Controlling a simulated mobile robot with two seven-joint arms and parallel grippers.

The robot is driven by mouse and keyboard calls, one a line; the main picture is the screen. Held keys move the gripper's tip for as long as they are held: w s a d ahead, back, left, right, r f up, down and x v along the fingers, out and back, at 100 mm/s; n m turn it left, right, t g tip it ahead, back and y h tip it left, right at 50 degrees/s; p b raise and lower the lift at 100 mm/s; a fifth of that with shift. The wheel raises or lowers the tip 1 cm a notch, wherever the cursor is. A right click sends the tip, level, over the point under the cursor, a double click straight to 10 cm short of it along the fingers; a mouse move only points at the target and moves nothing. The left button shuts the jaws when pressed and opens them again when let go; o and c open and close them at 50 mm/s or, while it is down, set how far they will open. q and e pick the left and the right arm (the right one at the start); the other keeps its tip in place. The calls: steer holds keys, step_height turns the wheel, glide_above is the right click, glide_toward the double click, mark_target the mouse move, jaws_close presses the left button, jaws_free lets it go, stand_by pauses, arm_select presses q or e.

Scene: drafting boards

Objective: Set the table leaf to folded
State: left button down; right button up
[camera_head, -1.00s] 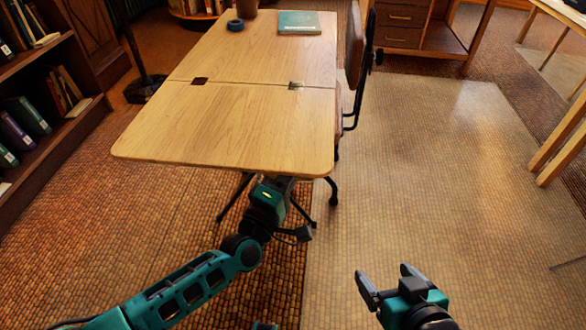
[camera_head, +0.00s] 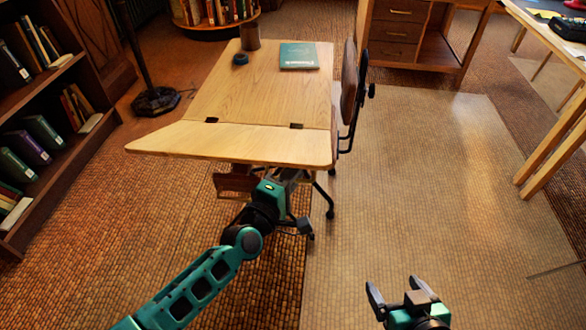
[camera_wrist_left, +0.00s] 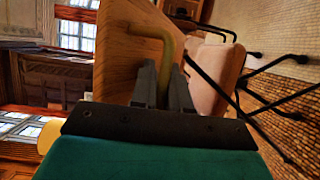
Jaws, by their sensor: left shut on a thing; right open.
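The wooden table (camera_head: 262,92) stands ahead in the head view. Its near leaf (camera_head: 235,142) meets the fixed top at a seam with two dark hinges and looks tilted, its near edge raised. My left gripper (camera_wrist_left: 163,78) is shut on a brass-coloured bent handle (camera_wrist_left: 150,32) beside a wooden panel (camera_wrist_left: 118,50) in the left wrist view. In the head view its fingers are hidden beneath the leaf's near edge. My right gripper (camera_head: 398,288) is open and empty, low over the floor and apart from the table.
A green book (camera_head: 299,56), a dark ring-shaped thing (camera_head: 240,59) and a brown cup (camera_head: 250,38) are on the far fixed top. A chair (camera_head: 349,85) stands close at the table's right side. A bookcase (camera_head: 60,140) is at left.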

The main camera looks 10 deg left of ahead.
mark_target(293, 156)
arm_select(q)
steer(key=r+p, duration=0.1)
steer(key=w+r, duration=0.1)
steer(key=shift+r+p, duration=0.4)
steer(key=shift+w+a+r+p, duration=0.1)
steer(key=shift+w+r+p, duration=0.25)
steer(key=shift+r, duration=0.2)
arm_select(e)
steer(key=shift+s+d+r, duration=0.3)
steer(key=shift+d+r, duration=0.4)
steer(key=shift+r, duration=0.2)
arm_select(q)
steer(key=c, duration=1.5)
jaws_free()
steer(key=shift+s+a+f, duration=0.25)
steer(key=shift+s, duration=0.3)
steer(key=v, duration=0.8)
steer(key=p+v, duration=0.1)
steer(key=v, duration=0.3)
steer(key=shift+s+d+f, duration=0.1)
steer(key=shift+s+f, duration=0.2)
arm_select(e)
steer(key=shift+s+r+h, duration=0.1)
steer(key=shift+r+h, duration=0.2)
steer(key=shift+r, duration=0.1)
